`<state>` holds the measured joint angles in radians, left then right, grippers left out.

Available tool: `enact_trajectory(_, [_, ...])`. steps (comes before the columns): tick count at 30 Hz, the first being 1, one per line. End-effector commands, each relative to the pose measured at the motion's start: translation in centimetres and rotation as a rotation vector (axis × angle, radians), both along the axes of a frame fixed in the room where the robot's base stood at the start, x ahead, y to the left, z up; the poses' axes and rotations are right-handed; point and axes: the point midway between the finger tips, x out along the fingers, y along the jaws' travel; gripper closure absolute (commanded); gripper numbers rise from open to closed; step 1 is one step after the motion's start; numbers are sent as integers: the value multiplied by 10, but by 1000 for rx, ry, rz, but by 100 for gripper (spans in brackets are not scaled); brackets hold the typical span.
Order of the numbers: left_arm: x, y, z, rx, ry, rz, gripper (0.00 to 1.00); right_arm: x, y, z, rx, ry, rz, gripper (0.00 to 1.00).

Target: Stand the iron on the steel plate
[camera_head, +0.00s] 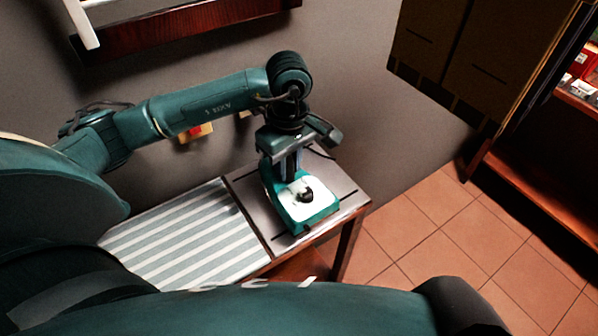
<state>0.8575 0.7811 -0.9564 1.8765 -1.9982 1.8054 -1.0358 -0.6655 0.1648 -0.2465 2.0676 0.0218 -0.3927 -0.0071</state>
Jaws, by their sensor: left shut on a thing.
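The iron (322,210), teal with a white panel and a dark round knob, is at the right end of the table, over the steel plate (247,190). Its teal back part rises toward my left gripper (291,168). The left gripper points down and is shut on the iron from above, hiding part of it. I cannot tell whether the iron touches the plate or hangs just above it. The grey plate shows bare on the left and behind the iron. My right gripper is not in view.
A grey-and-white striped cover (182,237) lies left of the plate. A red and yellow thing (196,133) is at the wall behind my left arm. A dark cabinet (470,55) hangs at upper right. The tiled floor (425,235) right of the table is clear.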

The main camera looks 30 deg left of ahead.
Motion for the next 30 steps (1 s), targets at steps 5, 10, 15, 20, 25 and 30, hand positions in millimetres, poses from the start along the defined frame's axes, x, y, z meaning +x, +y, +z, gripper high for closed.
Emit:
enact_trajectory(5, [5, 6, 3, -2, -5, 3, 100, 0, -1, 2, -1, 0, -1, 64])
enact_trajectory(10, [8, 14, -5, -2, 0, 1, 100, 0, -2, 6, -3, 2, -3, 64])
enact_trajectory(15, [9, 14, -25, -3, -2, 1, 100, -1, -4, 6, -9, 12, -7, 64])
enact_trajectory(20, [9, 13, -33, -3, -5, 0, 100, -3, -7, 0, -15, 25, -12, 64])
enact_trajectory(25, [9, 13, -33, -3, -5, 0, 100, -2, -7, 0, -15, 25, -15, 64])
enact_trajectory(30, [8, 14, -38, 0, 0, 0, 75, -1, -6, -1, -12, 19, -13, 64])
